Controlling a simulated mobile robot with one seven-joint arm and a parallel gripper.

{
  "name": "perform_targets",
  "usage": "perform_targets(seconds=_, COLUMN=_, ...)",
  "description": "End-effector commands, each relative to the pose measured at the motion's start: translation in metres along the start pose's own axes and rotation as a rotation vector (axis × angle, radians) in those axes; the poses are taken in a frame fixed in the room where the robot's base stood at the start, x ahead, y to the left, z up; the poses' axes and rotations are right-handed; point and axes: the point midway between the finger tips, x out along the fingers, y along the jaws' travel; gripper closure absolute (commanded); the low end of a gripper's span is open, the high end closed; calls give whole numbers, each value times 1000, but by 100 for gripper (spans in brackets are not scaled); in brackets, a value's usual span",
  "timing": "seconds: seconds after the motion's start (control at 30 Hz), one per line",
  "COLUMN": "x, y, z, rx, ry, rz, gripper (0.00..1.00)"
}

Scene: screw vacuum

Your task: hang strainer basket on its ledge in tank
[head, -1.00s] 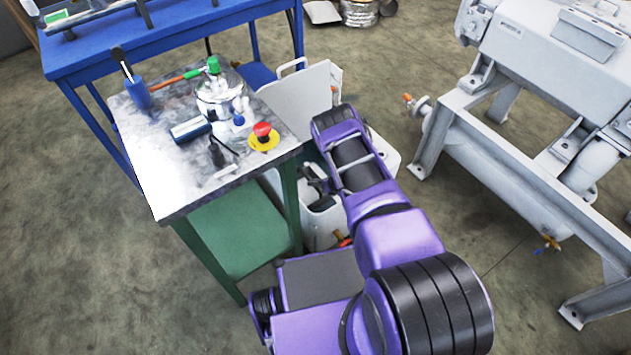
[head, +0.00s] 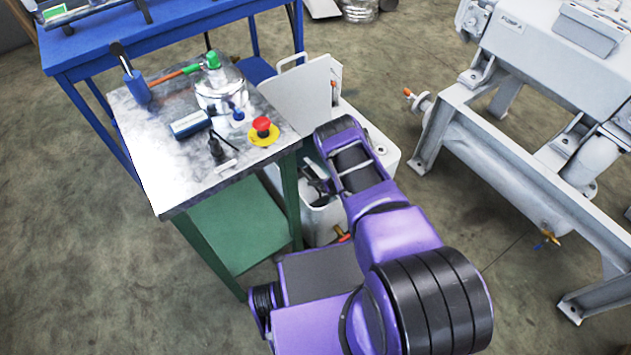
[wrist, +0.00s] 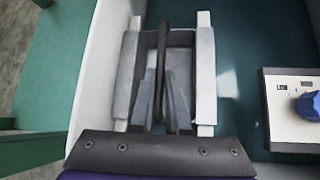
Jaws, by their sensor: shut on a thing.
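In the wrist view, the strainer basket (wrist: 206,80) is a grey open box with pale side bars and a dark upright handle (wrist: 163,45) across its middle. My gripper (wrist: 161,80) has its grey fingers closed on that handle. The basket is inside the outline of the white-walled tank (wrist: 95,70), near its left wall, over a dark teal interior. The tank also shows in the head view (head: 322,222), beside the green-legged table. There my arm covers much of it, and the basket is hard to make out. Whether the basket touches the ledge cannot be told.
A raised white lid (head: 302,95) stands behind the tank. The metal-topped table (head: 180,185) with a red button (head: 262,124) is close on the left. A panel with a blue knob (wrist: 308,105) is right of the basket. Grey machinery (head: 540,70) stands farther right.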

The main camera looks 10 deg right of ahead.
Motion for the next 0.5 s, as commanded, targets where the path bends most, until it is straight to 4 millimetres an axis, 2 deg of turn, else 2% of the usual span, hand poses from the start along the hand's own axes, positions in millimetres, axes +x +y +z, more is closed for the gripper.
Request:
perform_targets(seconds=0.27, x=6, y=-2, z=-6, rx=0, ry=0, rz=0, gripper=100)
perform_targets(seconds=0.3, x=6, y=-2, z=-6, rx=-1, ry=-1, rz=0, gripper=82)
perform_targets(seconds=0.47, x=6, y=-2, z=-6, rx=0, ry=0, rz=0, gripper=54)
perform_targets(seconds=0.5, x=6, y=-2, z=-6, rx=0, ry=0, rz=0, gripper=51)
